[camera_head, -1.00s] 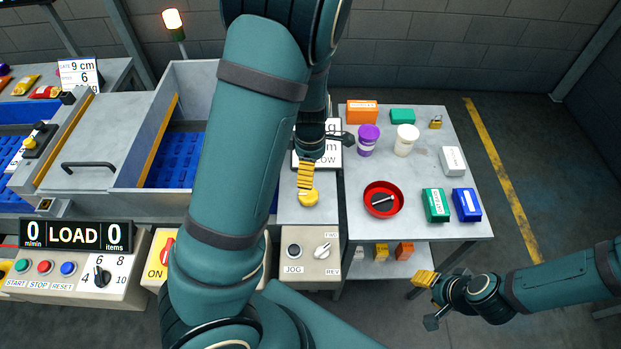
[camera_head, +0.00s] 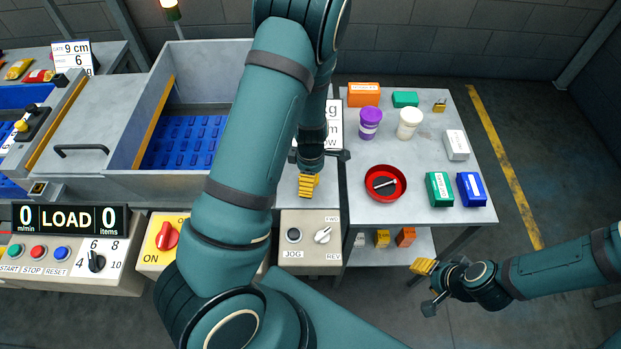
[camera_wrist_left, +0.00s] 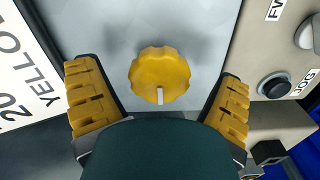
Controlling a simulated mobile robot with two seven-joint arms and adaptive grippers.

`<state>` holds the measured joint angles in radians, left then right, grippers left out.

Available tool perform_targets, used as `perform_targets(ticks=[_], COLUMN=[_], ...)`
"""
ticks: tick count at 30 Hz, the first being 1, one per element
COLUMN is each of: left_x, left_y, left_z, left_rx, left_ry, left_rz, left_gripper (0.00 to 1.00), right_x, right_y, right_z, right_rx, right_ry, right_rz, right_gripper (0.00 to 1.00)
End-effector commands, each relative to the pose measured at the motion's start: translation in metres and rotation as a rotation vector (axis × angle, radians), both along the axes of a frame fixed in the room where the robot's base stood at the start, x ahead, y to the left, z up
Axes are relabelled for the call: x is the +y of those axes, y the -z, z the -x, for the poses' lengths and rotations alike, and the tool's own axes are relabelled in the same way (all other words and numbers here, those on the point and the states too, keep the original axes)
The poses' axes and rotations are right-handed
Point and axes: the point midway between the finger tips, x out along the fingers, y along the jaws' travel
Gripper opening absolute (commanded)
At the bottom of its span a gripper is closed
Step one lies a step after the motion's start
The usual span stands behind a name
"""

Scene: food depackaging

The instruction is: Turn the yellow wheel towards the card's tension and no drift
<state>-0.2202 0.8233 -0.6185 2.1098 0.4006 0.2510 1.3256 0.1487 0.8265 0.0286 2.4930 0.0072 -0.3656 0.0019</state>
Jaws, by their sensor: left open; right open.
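The yellow wheel (camera_wrist_left: 160,76) is a scalloped knob with a white mark at its lower edge, on a grey metal panel in the left wrist view. My left gripper (camera_wrist_left: 160,105) is open, with one yellow finger on each side of the wheel and a gap to both. In the head view my left gripper (camera_head: 309,186) points down over the panel and hides most of the wheel. The card (camera_head: 335,125) is white with black print and partly hidden behind my left arm; its edge also shows in the left wrist view (camera_wrist_left: 25,75). My right gripper (camera_head: 428,285) is open and empty at lower right.
The JOG and FWD/REV box (camera_head: 310,252) sits just below the panel. A side table (camera_head: 430,160) at right holds a red bowl (camera_head: 403,196), cups and small boxes. The display (camera_head: 72,218) reads LOAD with zeros.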

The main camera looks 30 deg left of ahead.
Motion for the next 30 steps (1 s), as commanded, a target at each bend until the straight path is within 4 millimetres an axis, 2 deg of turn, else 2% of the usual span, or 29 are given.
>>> perform_targets(ticks=[11, 12, 14, 15, 17, 18, 30], left_x=[-0.0001, -0.0001, 0.0, 0.0, 0.0, 0.0, 0.0], left_y=[0.0063, 0.0063, 0.0062, 0.0062, 0.0062, 0.0062, 0.0057], left_z=[0.0001, 0.0001, 0.0001, 0.0001, 0.0001, 0.0001, 0.0001], left_rx=[0.0, 0.0, 0.0, 0.0, 0.0, 0.0, -0.001], left_ry=[0.0, 0.0, 0.0, 0.0, 0.0, 0.0, 0.064], left_rz=[0.001, 0.001, 0.001, 0.001, 0.001, 0.001, 0.001], left_gripper=[0.93, 0.87, 0.66, 0.52, 0.31, 0.24, 0.24], right_x=[0.0, 0.0, 0.0, 0.0, 0.0, 0.0, -0.0001], right_y=[0.0013, 0.0013, 0.0013, 0.0013, 0.0013, 0.0013, 0.0007], right_z=[0.0, 0.0, 0.0, 0.0001, 0.0001, 0.0001, 0.0002], right_rx=[0.0, 0.0, 0.0, 0.0, 0.0, 0.0, 0.0], right_ry=[0.0, 0.0, 0.0, 0.0, 0.0, 0.0, 0.0], right_rz=[0.001, 0.001, 0.001, 0.001, 0.001, 0.0, 0.0], right_gripper=[0.47, 0.47, 0.47, 0.47, 0.47, 0.47, 0.47])
